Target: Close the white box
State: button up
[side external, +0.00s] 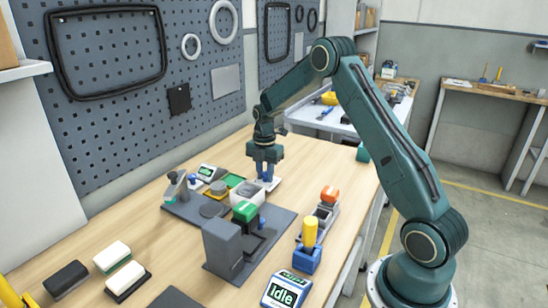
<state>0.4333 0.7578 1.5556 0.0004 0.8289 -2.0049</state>
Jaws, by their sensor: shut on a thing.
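The white box (247,198) stands on the dark fixture plate near the middle of the bench, and its top looks open. My gripper (266,178) points down at the right rear side of the box. It is shut on a small white piece that looks like the box's lid (273,185). The fingers cover part of this piece, and I cannot tell whether it is hinged to the box or separate.
A green-topped grey block (244,212) and a tall grey block (222,246) stand in front of the box. The bench's left middle (150,235) is clear.

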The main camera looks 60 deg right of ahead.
aim_at(265, 173)
notch_tip(265, 173, up, 18)
jog(key=shift+r, duration=0.15)
dwell(0.3)
dwell(0.5)
jog(key=a+f, duration=0.7)
jog(key=a, duration=0.3)
jog(key=shift+f, duration=0.4)
jog(key=shift+f, duration=0.2)
jog(key=shift+f, duration=2.9)
jog(key=shift+f, duration=0.25)
